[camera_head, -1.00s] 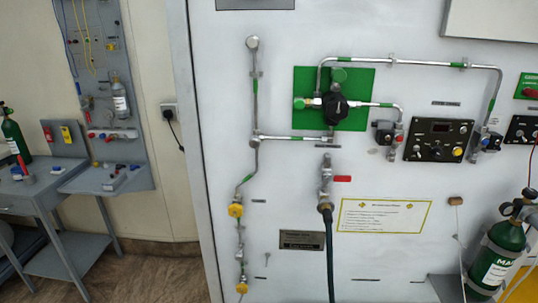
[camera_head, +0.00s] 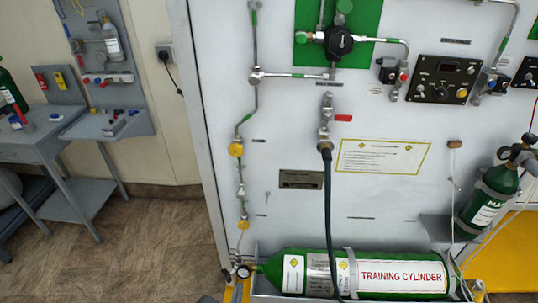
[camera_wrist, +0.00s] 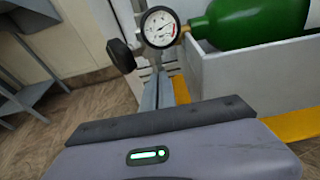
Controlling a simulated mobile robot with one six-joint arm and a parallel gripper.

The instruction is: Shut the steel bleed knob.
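I cannot single out the steel bleed knob with certainty. In the head view, small steel fittings (camera_head: 241,190) sit on the vertical line between an upper yellow valve (camera_head: 236,149) and a lower yellow one (camera_head: 243,225). Below them, a round gauge (camera_head: 243,272) stands at the left end of the green training cylinder (camera_head: 400,271). In the wrist view, the gauge (camera_wrist: 159,27) is larger, with a dark round knob (camera_wrist: 121,55) left of it. My gripper's grey housing (camera_wrist: 180,145) fills the bottom of the wrist view, apart from the gauge.
A grey cradle (camera_wrist: 235,83) holds the cylinder, low at the panel's foot. A dark hose (camera_head: 328,220) hangs down across the cylinder. A small green cylinder (camera_head: 487,205) stands at right. A workbench (camera_head: 40,148) is at far left, with open floor (camera_head: 140,240) between.

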